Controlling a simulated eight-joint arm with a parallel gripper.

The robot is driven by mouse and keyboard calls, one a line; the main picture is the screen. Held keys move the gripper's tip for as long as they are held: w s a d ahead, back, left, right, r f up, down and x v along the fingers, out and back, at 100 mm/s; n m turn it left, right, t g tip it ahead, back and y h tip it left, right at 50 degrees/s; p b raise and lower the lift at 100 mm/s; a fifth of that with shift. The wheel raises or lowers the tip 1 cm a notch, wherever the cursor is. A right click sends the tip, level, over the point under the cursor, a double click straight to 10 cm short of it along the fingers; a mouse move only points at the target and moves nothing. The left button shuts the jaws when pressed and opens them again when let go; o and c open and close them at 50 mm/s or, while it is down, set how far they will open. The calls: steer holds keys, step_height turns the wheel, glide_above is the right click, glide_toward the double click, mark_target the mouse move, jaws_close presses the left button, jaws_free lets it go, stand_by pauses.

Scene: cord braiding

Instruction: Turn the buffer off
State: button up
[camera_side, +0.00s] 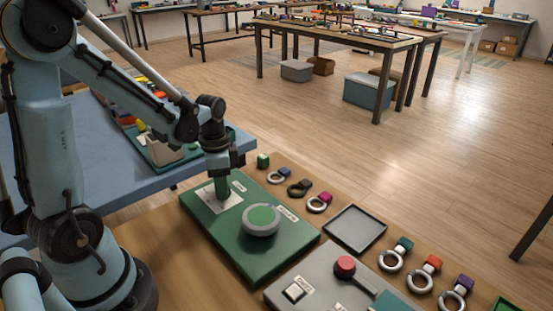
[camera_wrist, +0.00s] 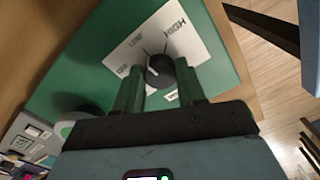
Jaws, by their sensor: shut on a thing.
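The buffer is a green box (camera_side: 230,238) with a round grey and green pad (camera_side: 262,219) on top. On it is a white dial plate (camera_side: 236,203), which also shows in the wrist view (camera_wrist: 185,45) with printed labels and tick marks around a black knob (camera_wrist: 160,70). My gripper (camera_side: 222,195) points down over the plate. In the wrist view its two green fingers (camera_wrist: 159,75) stand on either side of the knob and are shut on it. In the side view the knob is hidden by the fingers.
To the right are a dark empty tray (camera_side: 356,229) and a grey panel (camera_side: 318,282) with a red-knobbed lever (camera_side: 345,265) and a white switch (camera_side: 296,291). Several rings with coloured blocks (camera_side: 422,275) line the table's far edge. A green tray of items (camera_side: 165,150) stands behind on a blue table.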

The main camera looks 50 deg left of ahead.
steer(key=n, duration=0.4)
steer(key=shift+d+n, duration=0.1)
steer(key=shift+n, duration=2.2)
steer(key=o, duration=1.1)
steer(key=shift+c, duration=0.2)
steer(key=shift+r, duration=0.15)
step_height(320, 180, up, 12)
step_height(320, 180, up, 7)
